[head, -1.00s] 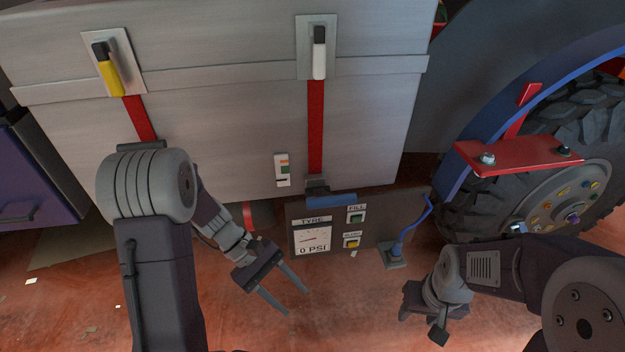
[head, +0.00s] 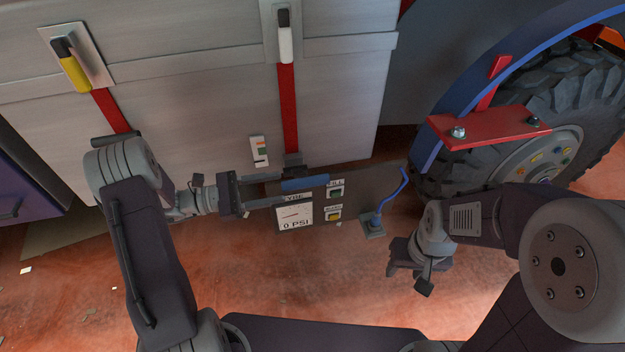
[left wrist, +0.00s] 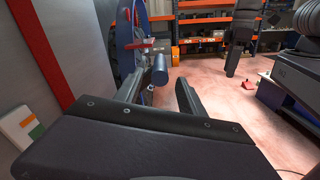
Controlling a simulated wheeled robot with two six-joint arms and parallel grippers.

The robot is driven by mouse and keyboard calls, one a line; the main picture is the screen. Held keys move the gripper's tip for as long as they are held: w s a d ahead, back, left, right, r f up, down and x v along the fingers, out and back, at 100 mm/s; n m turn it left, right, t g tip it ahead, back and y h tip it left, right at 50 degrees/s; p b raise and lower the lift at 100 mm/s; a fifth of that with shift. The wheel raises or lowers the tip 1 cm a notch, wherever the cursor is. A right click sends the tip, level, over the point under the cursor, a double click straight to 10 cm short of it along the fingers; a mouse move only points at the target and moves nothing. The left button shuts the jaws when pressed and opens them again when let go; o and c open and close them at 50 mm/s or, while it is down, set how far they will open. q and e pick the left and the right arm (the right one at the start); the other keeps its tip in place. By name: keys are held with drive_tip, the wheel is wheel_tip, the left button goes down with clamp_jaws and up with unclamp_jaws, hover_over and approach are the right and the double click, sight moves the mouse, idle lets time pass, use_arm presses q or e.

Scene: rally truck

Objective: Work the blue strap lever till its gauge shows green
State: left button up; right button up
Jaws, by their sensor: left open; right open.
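The blue strap lever (head: 306,184) sits at the lower end of the middle red strap (head: 288,110), low on the grey metal box. In the left wrist view its blue grip (left wrist: 160,68) shows just beyond and between my fingertips. My left gripper (head: 281,188) is open, its fingers pointing right at the lever's left end; I cannot tell whether they touch it. A small white gauge (head: 260,151) with orange and green bands is left of the strap; a dark mark seems to lie below the green. My right gripper (head: 407,279) is open and empty over the floor.
A tyre panel (head: 318,208) reading 0 PSI, with green and yellow buttons, stands right beside the lever. A yellow lever (head: 74,73) and white lever (head: 285,43) are above.

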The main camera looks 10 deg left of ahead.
sight(303, 183)
use_arm(q)
drive_tip(key=p+x, duration=0.2)
drive_tip(key=x, duration=0.6)
drive_tip(key=shift+p, duration=0.4)
drive_tip(key=shift+d, duration=0.2)
drive_tip(key=shift+a+f, duration=0.1)
drive_tip(key=shift+a, duration=0.15)
drive_tip(key=shift+d, duration=0.1)
clamp_jaws()
use_arm(e)
drive_tip(key=r, duration=0.1)
drive_tip(key=a+r, duration=0.1)
drive_tip(key=r, duration=0.1)
drive_tip(key=shift+s, duration=0.1)
